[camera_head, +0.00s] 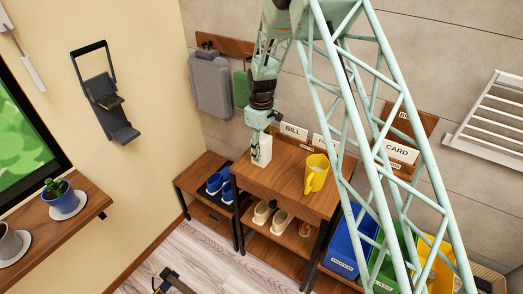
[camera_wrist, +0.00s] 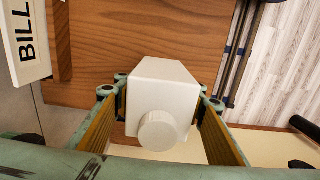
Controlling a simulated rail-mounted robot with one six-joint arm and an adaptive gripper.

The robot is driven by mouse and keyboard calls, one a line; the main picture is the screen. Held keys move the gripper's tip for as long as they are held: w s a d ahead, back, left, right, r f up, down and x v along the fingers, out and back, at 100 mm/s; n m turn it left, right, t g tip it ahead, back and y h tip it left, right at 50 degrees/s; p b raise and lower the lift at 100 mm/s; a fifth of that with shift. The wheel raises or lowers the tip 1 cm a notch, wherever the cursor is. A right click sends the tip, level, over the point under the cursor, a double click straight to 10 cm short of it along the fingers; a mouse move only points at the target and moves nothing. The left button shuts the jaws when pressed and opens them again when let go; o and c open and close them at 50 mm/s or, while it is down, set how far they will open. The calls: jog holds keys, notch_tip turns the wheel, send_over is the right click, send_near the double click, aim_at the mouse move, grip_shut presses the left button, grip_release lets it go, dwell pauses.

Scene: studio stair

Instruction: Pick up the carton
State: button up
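The white carton (camera_wrist: 162,90) with a round white cap stands upright between the two fingers of my gripper (camera_wrist: 161,98) in the wrist view. The fingers flank it closely on both sides; whether their pads press on it is not clear. In the head view the carton (camera_head: 262,150) is at the left part of the wooden cabinet top (camera_head: 285,181), with my gripper (camera_head: 262,133) pointing down over it. I cannot tell whether its base touches the wood.
A yellow pitcher (camera_head: 316,173) stands to the right on the same top. Signs reading BILL (camera_head: 294,131) and CARD (camera_head: 401,151) are behind. Shoes sit on the shelf below. Blue, green and yellow bins stand at the right. A lower shelf (camera_head: 205,177) with blue shoes is at the left.

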aim_at(262, 146)
jog(key=shift+c, duration=1.1)
jog(key=shift+r, duration=0.1)
jog(key=shift+r, duration=1.75)
jog(key=shift+s+d+f, duration=0.1)
jog(key=shift+s+d, duration=0.1)
jog(key=shift+s, duration=0.15)
jog(key=s+d+b, duration=0.1)
jog(key=s+d, duration=0.2)
jog(key=s, duration=0.3)
jog(key=s+d+r+b, duration=0.1)
jog(key=s+d, duration=0.3)
jog(key=s, duration=0.3)
jog(key=shift+d+r, duration=0.25)
jog(key=shift+d, duration=0.05)
jog(key=shift+s, duration=0.1)
jog(key=shift+a, duration=0.1)
